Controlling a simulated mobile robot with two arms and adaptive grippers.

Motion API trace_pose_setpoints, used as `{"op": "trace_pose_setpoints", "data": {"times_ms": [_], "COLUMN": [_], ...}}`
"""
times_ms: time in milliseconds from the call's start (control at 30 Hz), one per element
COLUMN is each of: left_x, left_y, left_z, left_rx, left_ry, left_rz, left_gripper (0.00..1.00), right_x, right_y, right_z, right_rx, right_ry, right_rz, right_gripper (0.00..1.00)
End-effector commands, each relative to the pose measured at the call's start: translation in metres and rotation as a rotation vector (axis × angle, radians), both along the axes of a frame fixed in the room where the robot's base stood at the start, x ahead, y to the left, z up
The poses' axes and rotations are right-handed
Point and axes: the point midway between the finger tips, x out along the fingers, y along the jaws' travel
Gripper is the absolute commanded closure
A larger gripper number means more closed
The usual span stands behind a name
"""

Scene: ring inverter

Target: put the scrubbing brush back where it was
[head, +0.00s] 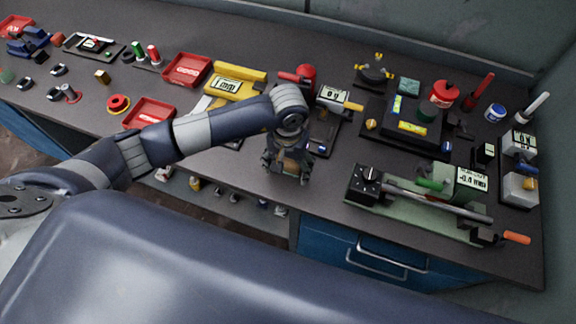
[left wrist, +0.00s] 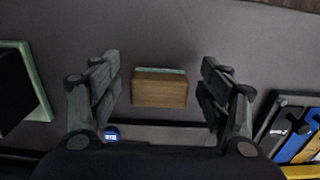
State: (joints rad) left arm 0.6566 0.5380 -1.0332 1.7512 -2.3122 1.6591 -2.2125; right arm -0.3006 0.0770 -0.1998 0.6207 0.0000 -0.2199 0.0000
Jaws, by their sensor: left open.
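A brown wooden block with a pale greenish strip along its far edge, which looks like the scrubbing brush (left wrist: 160,90), lies on the dark bench top in the left wrist view. My left gripper (left wrist: 160,82) is open, with one finger on each side of the block and a gap on both sides. In the head view my left gripper (head: 287,174) points down near the front edge of the bench, and the brown block shows only partly between its fingers. Whether the block touches the bench is hard to tell. My right gripper is not in view.
A green-based machine (head: 415,205) with a long bar stands to the right of the gripper. Red trays (head: 148,112), a yellow meter (head: 228,87) and a red button (head: 118,103) lie to the left. Bare bench (head: 325,185) shows just right of the gripper.

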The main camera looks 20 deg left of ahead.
Motion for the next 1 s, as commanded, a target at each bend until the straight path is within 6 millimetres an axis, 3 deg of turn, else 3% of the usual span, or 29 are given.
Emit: {"op": "trace_pose_setpoints", "data": {"times_ms": [200, 500, 700, 1000], "left_x": [0.004, 0.002, 0.001, 0.001], "left_y": [0.0, 0.0, 0.0, 0.0], "left_z": [0.043, 0.1, 0.114, 0.115], "left_rx": [0.0, -0.001, 0.0, 0.0], "left_ry": [-0.014, -0.009, -0.005, -0.004], "left_rz": [-0.004, -0.002, 0.0, 0.0], "left_gripper": [0.29, 0.29, 0.29, 0.29], "right_x": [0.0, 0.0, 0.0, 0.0], "right_y": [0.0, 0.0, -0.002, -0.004], "right_z": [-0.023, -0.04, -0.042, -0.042], "right_rx": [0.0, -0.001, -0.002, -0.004], "right_ry": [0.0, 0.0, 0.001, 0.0], "right_rz": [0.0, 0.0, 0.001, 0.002], "right_gripper": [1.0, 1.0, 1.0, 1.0]}}
